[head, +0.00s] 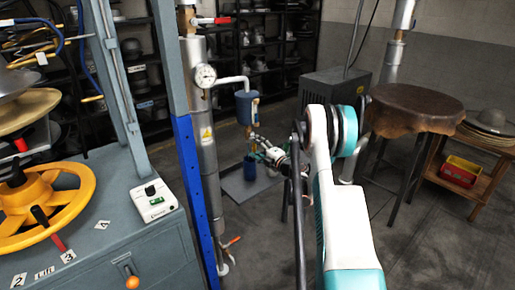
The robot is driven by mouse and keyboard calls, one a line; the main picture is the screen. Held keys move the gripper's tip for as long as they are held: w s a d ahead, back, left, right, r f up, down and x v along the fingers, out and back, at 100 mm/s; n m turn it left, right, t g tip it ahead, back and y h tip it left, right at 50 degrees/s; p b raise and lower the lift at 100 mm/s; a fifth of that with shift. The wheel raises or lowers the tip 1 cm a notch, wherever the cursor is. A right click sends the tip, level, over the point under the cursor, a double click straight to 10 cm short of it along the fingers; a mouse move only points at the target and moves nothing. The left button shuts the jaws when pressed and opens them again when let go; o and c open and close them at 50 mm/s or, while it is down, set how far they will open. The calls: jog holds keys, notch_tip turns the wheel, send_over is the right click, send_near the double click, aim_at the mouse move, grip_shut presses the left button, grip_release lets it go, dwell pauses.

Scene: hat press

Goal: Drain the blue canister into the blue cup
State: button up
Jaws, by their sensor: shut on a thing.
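The blue canister (247,107) hangs upright from a bent pipe beside the tall metal pipe, in the middle of the head view. A brassy drain fitting (248,131) runs down from its underside. The blue cup (249,167) stands below it on a flat grey plate (236,186) on the floor. My gripper (254,143) is at the drain fitting, above the cup and below the canister. It is shut on what looks like the drain valve, but the fingers are small and partly hide it. No liquid stream can be made out.
A pressure gauge (205,75) and red-handled valve (216,20) sit on the tall pipe (207,150). The press with its yellow wheel (44,205) and blue post (194,195) fills the left. A round leather-topped stand (415,106) is at right. Floor between is clear.

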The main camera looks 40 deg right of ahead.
jog(key=shift+a+f, duration=0.1)
jog(key=shift+f, duration=0.05)
jog(key=o, duration=1.3)
jog(key=shift+o, duration=0.4)
jog(key=shift+w+f, duration=0.2)
jog(key=shift+r, duration=0.15)
jog(key=shift+s, duration=0.1)
jog(key=s, duration=1.2)
jog(key=shift+d, duration=0.45)
jog(key=shift+w, duration=0.1)
